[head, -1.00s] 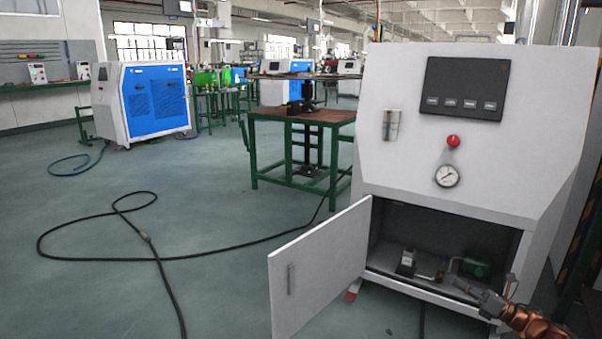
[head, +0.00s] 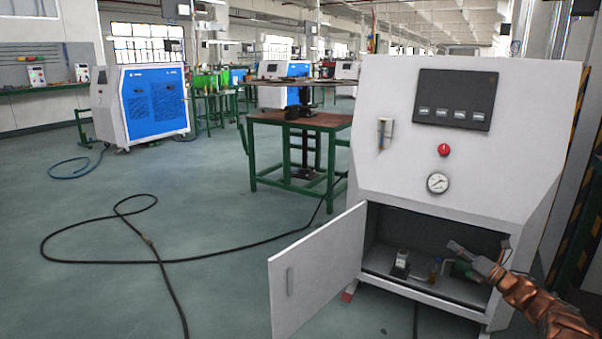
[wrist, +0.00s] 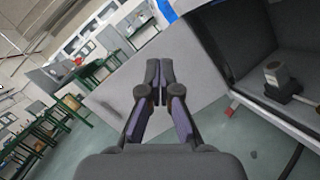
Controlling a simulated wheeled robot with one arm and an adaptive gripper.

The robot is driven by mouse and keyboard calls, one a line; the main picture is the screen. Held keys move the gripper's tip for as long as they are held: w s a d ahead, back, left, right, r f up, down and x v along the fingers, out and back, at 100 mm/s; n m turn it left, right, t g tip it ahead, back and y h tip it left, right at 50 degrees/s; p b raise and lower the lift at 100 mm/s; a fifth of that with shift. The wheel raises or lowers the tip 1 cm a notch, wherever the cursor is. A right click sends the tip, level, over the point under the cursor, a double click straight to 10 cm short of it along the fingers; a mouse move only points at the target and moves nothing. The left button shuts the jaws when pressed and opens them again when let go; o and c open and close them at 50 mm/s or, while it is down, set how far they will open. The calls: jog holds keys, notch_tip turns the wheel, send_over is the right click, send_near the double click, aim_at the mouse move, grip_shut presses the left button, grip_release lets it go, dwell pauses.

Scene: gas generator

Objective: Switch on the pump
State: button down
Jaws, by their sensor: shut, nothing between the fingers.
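The white generator cabinet (head: 510,175) stands at the right in the head view, with its lower compartment open. Inside on the floor is a small box with a pale top and dark base (head: 401,263), which also shows at the right of the wrist view (wrist: 281,80). I cannot tell which part is the pump's switch. My gripper (head: 453,246) is shut and empty at the compartment opening, above and right of the box. In the wrist view its fingertips (wrist: 159,70) meet in front of the open door.
The open door (head: 318,275) swings out to the left of the compartment. The cabinet front has a dark panel (head: 455,98), red button (head: 444,149) and gauge (head: 437,183). A black hose (head: 145,240) lies on the floor. The floor left of the door is otherwise largely clear.

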jog(key=w+r+m+t+h+p, duration=0.1)
jog(key=w+r+m+h+p, duration=0.2)
jog(key=r, duration=0.5)
jog(key=w+d+r+m+h+p, duration=0.1)
jog(key=r+m+h+p, duration=0.3)
jog(key=r, duration=0.4)
jog(key=w+r+m+t+h+p, duration=0.1)
jog(key=w+r+m+h+p, duration=0.15)
jog(key=r+m, duration=0.35)
jog(key=s+a+r+m+g+h+p, duration=0.1)
jog(key=s+r+m+g+h+p, duration=0.2)
jog(key=r, duration=0.4)
jog(key=s+a+r+m+g+h+p, duration=0.1)
jog(key=s+a+r+m+h+p, duration=0.1)
jog(key=s+r+m+h+p, duration=0.25)
jog(key=s+a+r+m+g+y+p, duration=0.1)
jog(key=s+a+r+m+g+p, duration=0.2)
jog(key=s, duration=1.7)
jog(key=s+a+r+m+g+y+p, duration=0.2)
jog(key=s+a+m+g+p, duration=0.5)
jog(key=s+a+p, duration=0.4)
jog(key=s+a+r+m+g+y+p, duration=0.1)
jog(key=s+a+r+m+g+p, duration=0.4)
jog(key=s+a, duration=0.9)
jog(key=s+g+p, duration=0.1)
jog(key=s+p, duration=0.1)
jog(key=s, duration=1.2)
jog(key=shift+s+a+y, duration=0.25)
jog(key=shift+s+y, duration=0.1)
jog(key=shift+y, duration=0.05)
